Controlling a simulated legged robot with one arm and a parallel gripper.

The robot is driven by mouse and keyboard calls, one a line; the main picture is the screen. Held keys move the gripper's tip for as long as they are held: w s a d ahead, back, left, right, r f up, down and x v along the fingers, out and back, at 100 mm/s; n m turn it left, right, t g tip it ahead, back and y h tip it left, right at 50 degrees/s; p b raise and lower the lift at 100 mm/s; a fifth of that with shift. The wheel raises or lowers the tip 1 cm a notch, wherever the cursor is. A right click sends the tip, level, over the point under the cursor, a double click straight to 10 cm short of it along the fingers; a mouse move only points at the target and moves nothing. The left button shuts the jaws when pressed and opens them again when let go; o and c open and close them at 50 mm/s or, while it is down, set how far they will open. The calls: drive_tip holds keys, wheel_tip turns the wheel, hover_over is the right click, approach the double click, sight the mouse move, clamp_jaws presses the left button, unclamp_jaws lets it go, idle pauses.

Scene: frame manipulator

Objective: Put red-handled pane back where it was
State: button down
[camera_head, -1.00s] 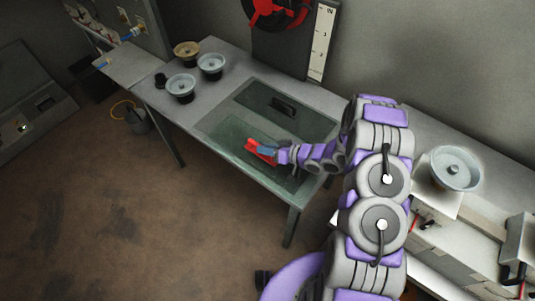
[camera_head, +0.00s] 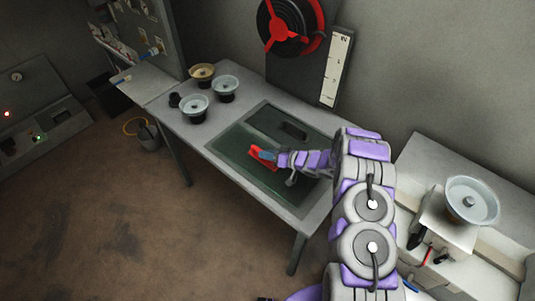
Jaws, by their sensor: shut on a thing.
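My gripper (camera_head: 265,156) is shut on the red handle (camera_head: 256,152) of a pane, over the front half of a recessed dark greenish panel area in the grey table. The glass of the red-handled pane (camera_head: 238,166) seems to lie low at the front part of this area; I cannot tell whether it is seated or just above. A second pane with a black handle (camera_head: 293,130) lies in the back half. My gripper and wrist hide part of the red handle and the right side of the front pane.
Several bowl-like pots, including a brown one (camera_head: 202,74) and a pale one (camera_head: 226,86), stand at the table's back left. A ruler (camera_head: 337,68) and a red-and-black reel (camera_head: 283,24) are on the wall behind. Another pale bowl (camera_head: 472,199) is at right.

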drive_tip(key=shift+f, duration=0.85)
drive_tip(key=c, duration=1)
unclamp_jaws()
drive_tip(key=shift+o, duration=0.2)
drive_tip(key=shift+s+d, duration=0.1)
drive_tip(key=p+v, duration=0.1)
drive_tip(key=v, duration=1.1)
